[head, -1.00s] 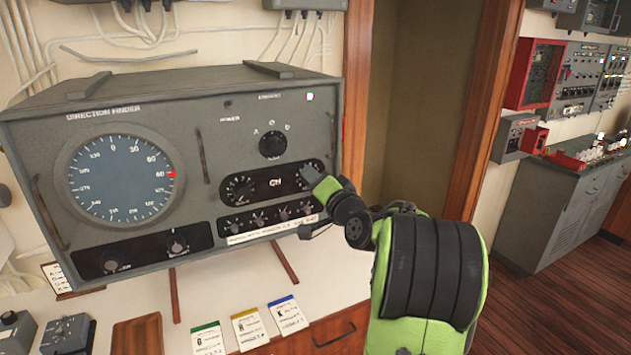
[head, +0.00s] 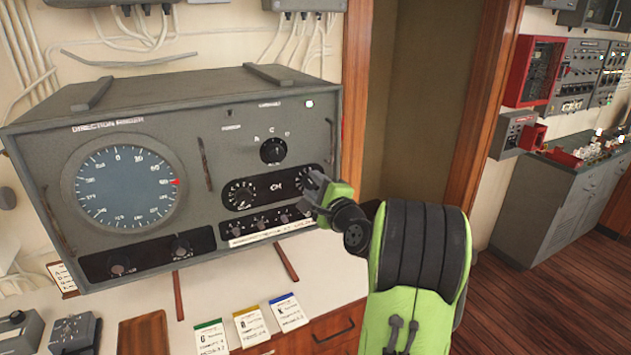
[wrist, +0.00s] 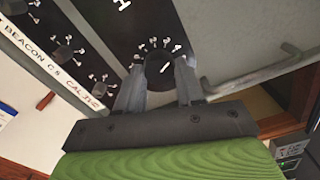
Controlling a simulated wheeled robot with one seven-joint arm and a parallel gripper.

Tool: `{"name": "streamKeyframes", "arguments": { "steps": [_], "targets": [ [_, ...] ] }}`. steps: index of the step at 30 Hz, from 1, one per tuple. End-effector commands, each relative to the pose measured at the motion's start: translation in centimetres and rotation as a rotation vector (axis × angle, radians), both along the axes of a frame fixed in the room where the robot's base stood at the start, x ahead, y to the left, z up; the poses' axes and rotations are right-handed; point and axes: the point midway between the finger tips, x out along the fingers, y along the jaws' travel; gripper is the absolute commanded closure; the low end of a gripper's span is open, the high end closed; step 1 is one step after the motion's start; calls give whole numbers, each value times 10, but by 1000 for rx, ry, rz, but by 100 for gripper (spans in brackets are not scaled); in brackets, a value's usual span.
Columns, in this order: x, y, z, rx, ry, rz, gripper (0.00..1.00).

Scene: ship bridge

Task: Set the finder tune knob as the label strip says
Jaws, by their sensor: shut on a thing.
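The grey direction finder box (head: 225,115) stands on the counter at left in the head view. My gripper (head: 314,182) is at the right end of its black CH panel (head: 262,192). In the wrist view, my gripper (wrist: 160,80) is shut on a black knob (wrist: 158,68), one finger on each side. White marks ring this knob, but I cannot read its setting.
A round blue dial (head: 125,187) with a red pointer is left on the box. A selector knob (head: 272,150) sits above the CH panel. A metal handle (wrist: 250,72) is right of the gripped knob. Several cards (head: 248,325) lie on the counter below.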

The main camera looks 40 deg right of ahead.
Motion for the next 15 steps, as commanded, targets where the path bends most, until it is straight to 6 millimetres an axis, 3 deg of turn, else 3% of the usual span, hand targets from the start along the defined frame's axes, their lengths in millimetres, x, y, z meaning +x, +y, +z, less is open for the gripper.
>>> {"name": "streamKeyframes", "arguments": {
  "steps": [15],
  "targets": [
    [0, 0, -1, 454, -124, -2, 93]
  ]
}}
